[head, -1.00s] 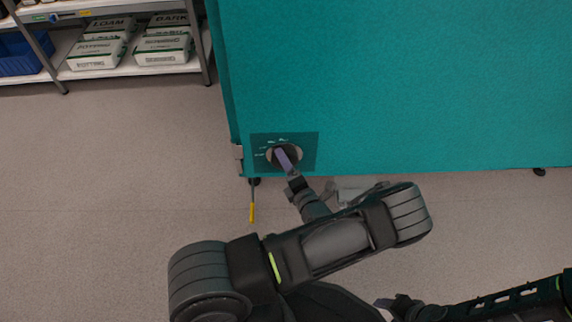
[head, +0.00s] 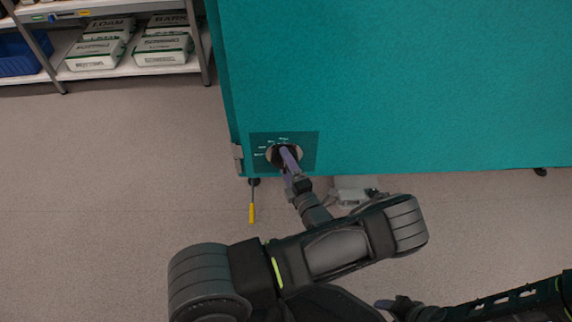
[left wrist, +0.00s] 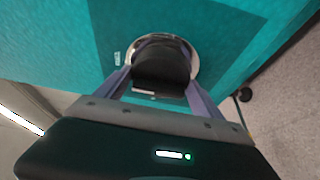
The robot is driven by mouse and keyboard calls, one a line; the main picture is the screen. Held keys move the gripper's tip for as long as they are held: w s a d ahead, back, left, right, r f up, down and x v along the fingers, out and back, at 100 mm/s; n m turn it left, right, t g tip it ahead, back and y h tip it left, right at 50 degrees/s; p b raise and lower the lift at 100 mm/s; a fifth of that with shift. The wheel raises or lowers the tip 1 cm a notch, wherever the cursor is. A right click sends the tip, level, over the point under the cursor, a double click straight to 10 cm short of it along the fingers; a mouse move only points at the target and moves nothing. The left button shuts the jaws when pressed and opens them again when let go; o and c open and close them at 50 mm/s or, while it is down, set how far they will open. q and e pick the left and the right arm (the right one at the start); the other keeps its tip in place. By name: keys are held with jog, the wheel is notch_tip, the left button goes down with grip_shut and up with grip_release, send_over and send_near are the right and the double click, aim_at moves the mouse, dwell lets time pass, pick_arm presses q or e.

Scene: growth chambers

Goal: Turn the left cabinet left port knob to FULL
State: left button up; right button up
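The left port knob (left wrist: 162,62) is dark and round, set in a pale ring on a dark label panel (head: 309,150) at the lower left corner of the teal cabinet (head: 400,80). It also shows partly in the head view (head: 276,155), behind my fingers. My left gripper (head: 289,158) is at the knob, one purple finger on each side of it in the left wrist view (left wrist: 159,78). The fingertips lie close to its sides; contact is not clear. The label's small words are unreadable. My right gripper (head: 393,305) is at the bottom edge, its fingers unclear.
A yellow-handled tool (head: 252,212) hangs below the cabinet's left corner. A pale grey box (head: 350,190) is under the cabinet's front edge, beside my left wrist. Shelves with bagged soil (head: 165,49) stand at the upper left. The floor (head: 110,170) to the left is clear.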

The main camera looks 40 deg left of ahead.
pick_arm(q)
jog(key=shift+o, duration=0.9)
jog(key=shift+d, duration=0.1)
jog(key=p+v, duration=0.2)
jog(key=v, duration=0.5)
jog(key=shift+s+d, duration=0.2)
jog(key=shift+s, duration=0.05)
